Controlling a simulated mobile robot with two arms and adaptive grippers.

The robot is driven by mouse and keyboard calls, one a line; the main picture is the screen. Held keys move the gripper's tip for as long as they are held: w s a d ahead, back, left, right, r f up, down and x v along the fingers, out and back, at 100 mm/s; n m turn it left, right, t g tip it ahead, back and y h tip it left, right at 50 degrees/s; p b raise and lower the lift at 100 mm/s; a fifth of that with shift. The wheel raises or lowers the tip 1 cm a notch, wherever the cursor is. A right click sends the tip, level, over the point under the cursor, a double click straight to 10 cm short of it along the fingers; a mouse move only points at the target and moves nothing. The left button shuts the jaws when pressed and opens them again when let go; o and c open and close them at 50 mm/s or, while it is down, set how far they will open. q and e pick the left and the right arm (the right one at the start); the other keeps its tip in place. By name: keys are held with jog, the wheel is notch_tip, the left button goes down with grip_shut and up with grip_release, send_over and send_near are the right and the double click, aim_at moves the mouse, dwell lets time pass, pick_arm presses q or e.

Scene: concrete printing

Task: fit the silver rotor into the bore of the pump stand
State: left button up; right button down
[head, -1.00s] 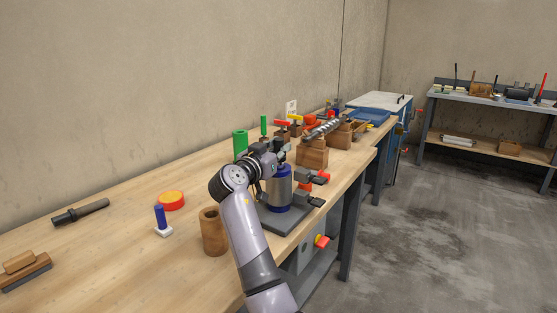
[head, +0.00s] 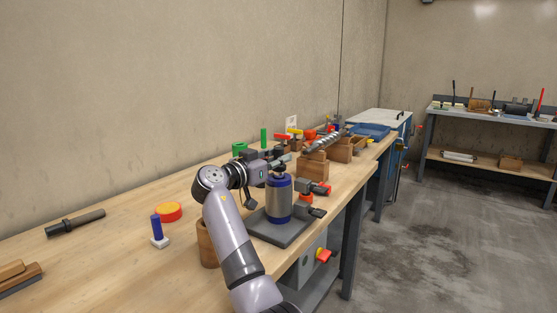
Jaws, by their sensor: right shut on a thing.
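The silver rotor (head: 326,141) is a spiral rod lying at a slant on wooden blocks, behind and right of the pump stand. The pump stand (head: 256,227) has a dark grey base plate, and an upright silver cylinder (head: 278,200) with blue bands stands on it. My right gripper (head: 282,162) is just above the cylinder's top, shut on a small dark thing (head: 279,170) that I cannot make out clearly. Whether this thing touches the cylinder cannot be told, and the bore's mouth is hidden. A gap shows between gripper and rotor. My left gripper is not in view.
A brown cup (head: 206,246) stands beside my right arm, partly hidden. Wooden blocks (head: 313,167) stand behind the stand.

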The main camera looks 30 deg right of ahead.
jog(key=c, duration=1.3)
grip_release()
jog(key=shift+c, duration=0.2)
jog(key=shift+f, duration=0.15)
jog(key=shift+t, duration=0.3)
